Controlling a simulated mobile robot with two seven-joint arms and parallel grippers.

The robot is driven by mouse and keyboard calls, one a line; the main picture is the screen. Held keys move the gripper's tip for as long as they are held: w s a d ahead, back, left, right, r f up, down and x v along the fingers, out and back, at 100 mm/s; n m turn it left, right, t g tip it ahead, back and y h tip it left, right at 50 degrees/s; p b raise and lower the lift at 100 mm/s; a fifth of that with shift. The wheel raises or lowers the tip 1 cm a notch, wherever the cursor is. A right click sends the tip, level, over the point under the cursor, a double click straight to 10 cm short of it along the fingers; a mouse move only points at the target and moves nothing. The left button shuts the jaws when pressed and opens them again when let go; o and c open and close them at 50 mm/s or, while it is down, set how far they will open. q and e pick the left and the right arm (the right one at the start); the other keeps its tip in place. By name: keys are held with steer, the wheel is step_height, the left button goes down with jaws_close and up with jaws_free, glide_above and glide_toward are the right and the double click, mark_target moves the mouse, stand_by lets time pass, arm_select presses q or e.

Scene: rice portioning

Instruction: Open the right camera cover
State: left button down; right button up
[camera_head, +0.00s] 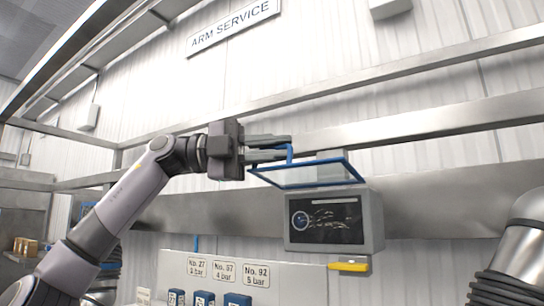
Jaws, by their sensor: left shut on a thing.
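The camera cover (306,174) is a clear panel with a blue frame in the middle of the head view. It is raised and tilted, lying above a grey box (376,222) with a dark screen (327,221). My left gripper (288,147) comes in from the left, at the cover's upper left. Its two fingers are shut on the cover's blue handle (290,155). The fingers hide part of the handle. Whether this is the right-hand cover cannot be told from this view. My right gripper is not in view.
Metal rails (430,122) run across behind the cover. A yellow-handled thing (349,267) sits below the grey box. Labels and several blue items (204,299) are at the lower middle. A silver cylinder with black ribbing (520,262) stands at the lower right.

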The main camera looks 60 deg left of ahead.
arm_select(q)
steer(key=shift+w+a+r+n, duration=0.15)
steer(key=shift+w+r+n, duration=0.2)
steer(key=shift+r+n, duration=0.15)
steer(key=shift+w+a+r, duration=0.15)
steer(key=shift+w+r, duration=0.1)
steer(key=shift+r, duration=0.2)
steer(key=c, duration=1.5)
jaws_free()
steer(key=v, duration=0.7)
steer(key=shift+r, duration=0.15)
steer(key=shift+a, duration=0.1)
